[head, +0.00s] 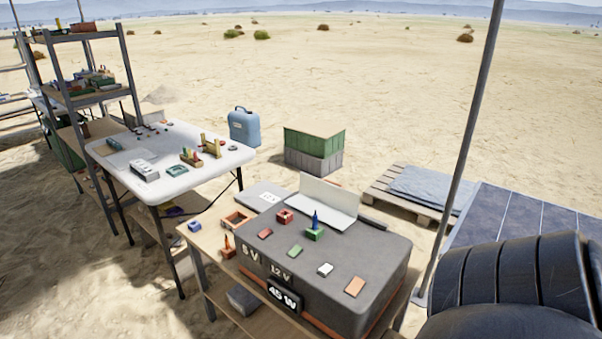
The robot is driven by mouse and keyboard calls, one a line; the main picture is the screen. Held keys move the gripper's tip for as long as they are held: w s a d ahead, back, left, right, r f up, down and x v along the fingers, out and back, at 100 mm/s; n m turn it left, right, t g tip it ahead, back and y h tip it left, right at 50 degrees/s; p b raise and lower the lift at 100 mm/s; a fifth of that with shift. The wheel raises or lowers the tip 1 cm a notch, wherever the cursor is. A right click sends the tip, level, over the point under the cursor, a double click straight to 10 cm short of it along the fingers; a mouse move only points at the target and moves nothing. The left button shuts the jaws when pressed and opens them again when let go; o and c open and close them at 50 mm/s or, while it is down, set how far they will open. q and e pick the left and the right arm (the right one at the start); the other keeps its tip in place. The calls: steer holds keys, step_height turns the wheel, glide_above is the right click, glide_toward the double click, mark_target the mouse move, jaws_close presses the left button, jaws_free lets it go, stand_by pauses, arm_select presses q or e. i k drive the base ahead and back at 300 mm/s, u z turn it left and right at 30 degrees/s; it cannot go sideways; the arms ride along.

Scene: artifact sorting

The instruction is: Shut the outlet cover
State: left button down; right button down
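What lies right behind the panel is hidden. Neither of my grippers is in view, and nothing is touching the panel.
On the station's top are a green block with a blue peg (314,232), a red block (285,216) and several small coloured tiles. A dark rounded part of mine fills the lower right. A pole (465,140) rises behind.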

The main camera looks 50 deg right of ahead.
mark_target(337, 206)
steer(key=i, duration=3.55)
steer(key=z, duration=4.7)
